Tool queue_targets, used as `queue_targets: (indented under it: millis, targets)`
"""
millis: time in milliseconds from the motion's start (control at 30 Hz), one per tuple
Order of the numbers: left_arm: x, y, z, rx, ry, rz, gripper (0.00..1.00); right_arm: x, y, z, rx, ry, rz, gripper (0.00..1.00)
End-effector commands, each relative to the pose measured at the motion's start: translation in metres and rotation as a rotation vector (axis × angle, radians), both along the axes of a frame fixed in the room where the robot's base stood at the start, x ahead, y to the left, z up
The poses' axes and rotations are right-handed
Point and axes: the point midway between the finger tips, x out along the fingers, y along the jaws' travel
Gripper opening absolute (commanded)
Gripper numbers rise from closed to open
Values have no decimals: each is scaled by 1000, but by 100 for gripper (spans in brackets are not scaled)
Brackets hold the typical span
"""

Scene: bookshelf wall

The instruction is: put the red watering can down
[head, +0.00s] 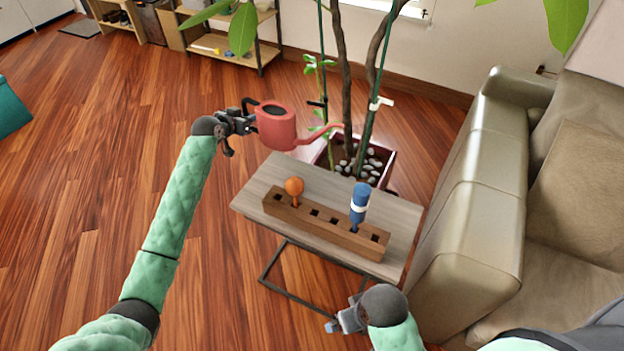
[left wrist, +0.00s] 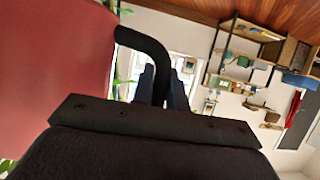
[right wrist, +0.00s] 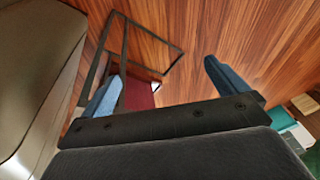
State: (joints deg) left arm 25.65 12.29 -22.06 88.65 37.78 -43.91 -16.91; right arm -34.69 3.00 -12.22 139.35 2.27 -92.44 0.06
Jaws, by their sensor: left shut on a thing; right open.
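The red watering can (head: 276,126) has a black handle and a long spout pointing right in the head view. My left gripper (head: 246,121) is shut on its handle and holds the can up near the far left corner of the small table (head: 405,225). In the left wrist view the black handle (left wrist: 146,48) runs between the fingers, and the red body (left wrist: 55,70) fills the left side. My right gripper (head: 338,322) is low by the table's near side; in the right wrist view its blue fingers (right wrist: 160,88) are apart with nothing between them.
A wooden block with square holes (head: 325,222) lies along the table, holding an orange-headed tool (head: 294,187) and a blue-handled tool (head: 359,203). A potted tree (head: 375,165) stands behind the table. A sofa (head: 480,200) is at the right. Open floor lies left.

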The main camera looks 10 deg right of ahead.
Motion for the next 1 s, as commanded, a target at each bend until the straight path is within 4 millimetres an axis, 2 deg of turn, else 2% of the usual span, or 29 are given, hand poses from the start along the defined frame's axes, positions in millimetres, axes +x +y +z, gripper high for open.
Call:
queue_targets:
  millis: [200,333,600,867,1000]
  targets:
    - [-30,-27,-18,-6,3,-2,0,-7,-15,23,-33,40,-16,98]
    - [-47,-42,-33,-4,4,-2,0,-7,-20,21,-49,59,-23,98]
    - [-74,-65,-55,-3,2,-1,0,5,-18,-30,-58,66,-23,98]
    - [-82,-72,-65,-2,0,0,0,8,-18,-50,-60,66,-22,98]
    - [-83,-72,-81,-1,2,1,0,10,-18,-68,-63,68,-22,98]
